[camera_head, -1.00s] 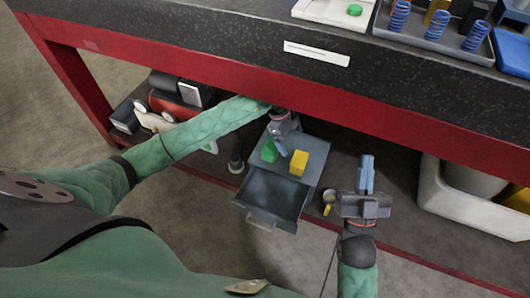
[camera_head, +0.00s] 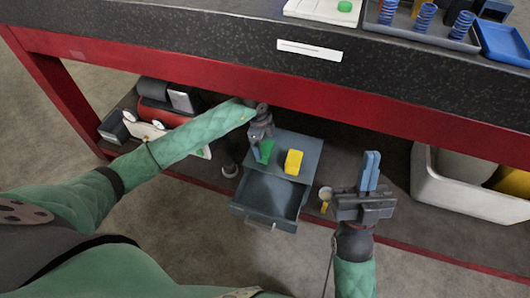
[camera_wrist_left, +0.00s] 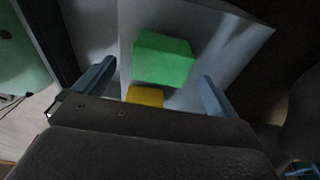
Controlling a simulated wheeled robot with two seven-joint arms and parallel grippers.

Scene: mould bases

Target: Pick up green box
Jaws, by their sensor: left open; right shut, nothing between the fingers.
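The green box (camera_head: 264,151) sits on top of a small grey cabinet (camera_head: 312,150) under the workbench, left of a yellow box (camera_head: 293,162). My left gripper (camera_head: 260,146) is at the green box and partly hides it in the head view. In the left wrist view, the green box (camera_wrist_left: 162,60) shows between and beyond the two spread fingers of my open left gripper (camera_wrist_left: 158,88). The yellow box (camera_wrist_left: 145,96) shows just below it there. My right gripper (camera_head: 370,170) is shut and empty, right of the cabinet.
The cabinet's drawer (camera_head: 270,195) is pulled open and looks empty. The red bench edge (camera_head: 200,70) runs above the shelf. A white bin (camera_head: 455,195) stands at the right. A small yellow-handled item (camera_head: 325,198) lies between the cabinet and my right gripper.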

